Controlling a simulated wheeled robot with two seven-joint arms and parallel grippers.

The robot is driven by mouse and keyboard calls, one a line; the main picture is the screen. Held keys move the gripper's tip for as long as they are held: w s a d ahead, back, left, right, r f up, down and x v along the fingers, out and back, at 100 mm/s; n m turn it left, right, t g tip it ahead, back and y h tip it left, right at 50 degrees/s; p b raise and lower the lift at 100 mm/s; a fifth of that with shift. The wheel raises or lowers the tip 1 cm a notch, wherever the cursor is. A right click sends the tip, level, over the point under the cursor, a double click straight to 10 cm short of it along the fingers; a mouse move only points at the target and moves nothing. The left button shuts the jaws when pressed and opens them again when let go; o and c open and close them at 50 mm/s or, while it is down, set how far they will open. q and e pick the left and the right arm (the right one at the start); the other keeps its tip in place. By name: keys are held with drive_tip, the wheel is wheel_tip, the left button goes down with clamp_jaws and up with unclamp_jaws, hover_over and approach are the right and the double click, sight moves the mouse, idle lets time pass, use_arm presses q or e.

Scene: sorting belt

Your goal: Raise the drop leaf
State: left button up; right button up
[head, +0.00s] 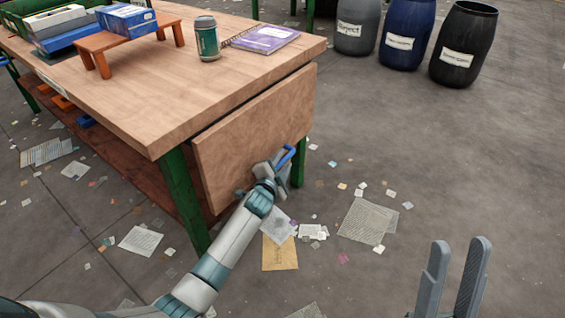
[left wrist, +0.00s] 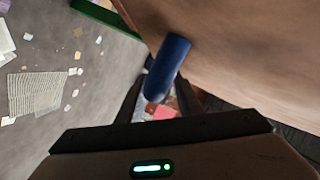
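The drop leaf (head: 255,130) is a wooden panel hanging down steeply at the right end of the workbench (head: 130,95). A blue bar handle (head: 288,156) sits on its outer face near the far lower corner. My left gripper (head: 272,172) is at this handle. In the left wrist view the handle (left wrist: 167,68) lies between my two dark fingers, and the leaf's face (left wrist: 245,50) fills the upper right. I cannot tell whether the fingers press on the handle. My right gripper (head: 458,265) is open and empty over the floor at the lower right.
On the bench top stand a green cup (head: 207,40), a purple notebook (head: 265,38) and a small wooden stand (head: 125,42) with a blue box (head: 126,20). Three barrels (head: 408,35) stand at the back right. Papers (head: 368,220) litter the floor, which is otherwise clear.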

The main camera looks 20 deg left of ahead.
use_arm(q)
drive_tip(key=shift+c, duration=0.4)
clamp_jaws()
drive_tip(key=shift+d, duration=0.1)
